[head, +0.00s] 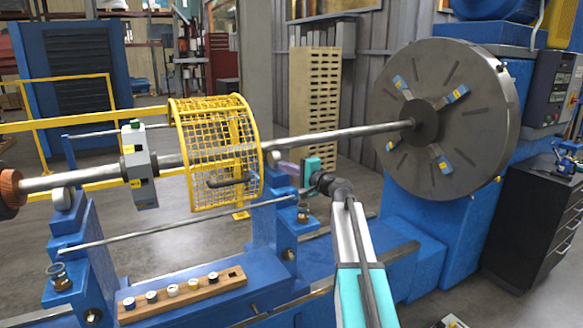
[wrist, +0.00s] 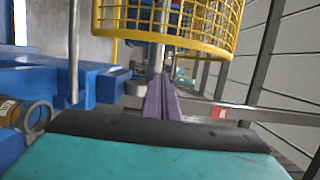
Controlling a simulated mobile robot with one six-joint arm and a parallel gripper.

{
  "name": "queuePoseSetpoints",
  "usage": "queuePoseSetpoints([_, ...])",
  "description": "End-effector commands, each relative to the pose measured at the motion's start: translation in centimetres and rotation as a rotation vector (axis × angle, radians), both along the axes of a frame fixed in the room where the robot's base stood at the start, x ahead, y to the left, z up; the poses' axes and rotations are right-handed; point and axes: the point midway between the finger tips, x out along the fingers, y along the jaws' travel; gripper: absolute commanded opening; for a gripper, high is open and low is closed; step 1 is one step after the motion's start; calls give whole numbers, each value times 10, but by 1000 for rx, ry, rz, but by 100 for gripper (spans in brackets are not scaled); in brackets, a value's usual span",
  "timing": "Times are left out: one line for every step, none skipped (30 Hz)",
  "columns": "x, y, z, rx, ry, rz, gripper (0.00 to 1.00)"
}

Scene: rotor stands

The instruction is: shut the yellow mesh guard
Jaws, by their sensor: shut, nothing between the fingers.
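The yellow mesh guard (head: 216,135) is a curved cage with thick yellow rims around the long grey shaft (head: 335,134). A dark handle (head: 228,181) sits low on its near side. I cannot tell how far its mesh is swung round. My gripper (head: 284,168) is just right of the guard's right rim, below the shaft, with its purple fingers partly hidden behind the blue stand. In the wrist view my gripper (wrist: 160,84) is shut and empty, and points ahead beneath the guard's lower rim (wrist: 178,42). No contact with the guard is visible.
Blue stands (head: 272,215) carry the shaft, with a thin rod (head: 175,231) in front. A wooden strip (head: 182,296) holds several small round pieces. A large grey faceplate (head: 450,120) stands right. A yellow rail (head: 60,123) runs behind.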

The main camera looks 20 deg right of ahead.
Motion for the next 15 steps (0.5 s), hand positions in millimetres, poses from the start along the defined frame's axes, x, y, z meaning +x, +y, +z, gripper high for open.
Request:
queuePoseSetpoints([6,1,2,1,0,0,0])
queuePoseSetpoints([8,2,2,1,0,0,0])
queuePoseSetpoints([11,4,2,1,0,1,0])
queuePoseSetpoints([14,5,2,0,0,1,0])
queuePoseSetpoints([16,6,2,0,0,2,0])
queuePoseSetpoints([19,7,1,0,1,2,0])
queuePoseSetpoints([21,8,1,0,1,2,0])
queuePoseSetpoints([19,11,1,0,1,2,0])
queuePoseSetpoints([17,15,1,0,1,2,0])
queuePoseSetpoints([17,17,1,0,1,1,0])
queuePoseSetpoints([17,20,1,0,1,1,0])
queuePoseSetpoints([16,23,1,0,1,1,0])
queuePoseSetpoints([16,25,1,0,1,1,0])
queuePoseSetpoints([16,28,2,0,1,2,0])
queuePoseSetpoints([15,31,2,0,1,2,0])
